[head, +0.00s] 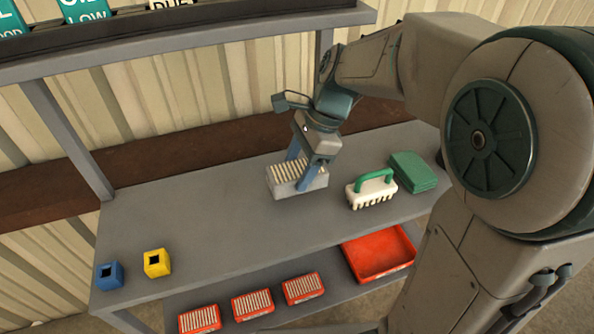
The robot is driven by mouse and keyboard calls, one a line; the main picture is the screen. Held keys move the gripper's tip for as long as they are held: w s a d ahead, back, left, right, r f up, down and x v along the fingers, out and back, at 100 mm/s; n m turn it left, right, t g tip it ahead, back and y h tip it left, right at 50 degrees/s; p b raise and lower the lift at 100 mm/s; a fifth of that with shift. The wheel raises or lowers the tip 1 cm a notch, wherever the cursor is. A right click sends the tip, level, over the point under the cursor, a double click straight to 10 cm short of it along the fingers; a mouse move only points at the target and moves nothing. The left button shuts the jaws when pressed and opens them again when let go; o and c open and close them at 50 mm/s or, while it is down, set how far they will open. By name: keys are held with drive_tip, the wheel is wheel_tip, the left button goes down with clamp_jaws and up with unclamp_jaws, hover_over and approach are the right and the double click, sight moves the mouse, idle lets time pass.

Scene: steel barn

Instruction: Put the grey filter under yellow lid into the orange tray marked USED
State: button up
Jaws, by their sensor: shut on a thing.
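The grey filter (283,186) is a box with pale pleats on top, near the middle of the bench. My gripper (304,172) points down from above, with its blue fingers shut on the right part of this filter. I cannot tell whether the filter touches the bench or is slightly above it. No lid covers the filter. A small yellow box (157,264) with a dark square hole stands at the bench's left front. The orange-red tray (378,256) is empty, low down beyond the bench's front edge at right. No USED mark is readable on it.
A white brush with a green handle (373,188) and a green pad (413,172) lie right of the filter. A blue box (109,276) stands by the yellow one. Three orange-framed pleated filters (252,305) lie on the lower shelf. The left middle of the bench (200,215) is clear.

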sight(297, 176)
drive_tip(key=shift+w+a, duration=0.1)
drive_tip(key=shift+w, duration=0.2)
wheel_tip(297, 176, down, 4)
drive_tip(key=b, duration=0.3)
drive_tip(key=shift+w+r+b, duration=0.15)
drive_tip(key=shift+r+b, duration=0.05)
drive_tip(key=shift+b, duration=0.15)
drive_tip(key=shift+f, duration=0.2)
drive_tip(key=o, duration=1)
drive_tip(key=shift+r, duration=0.1)
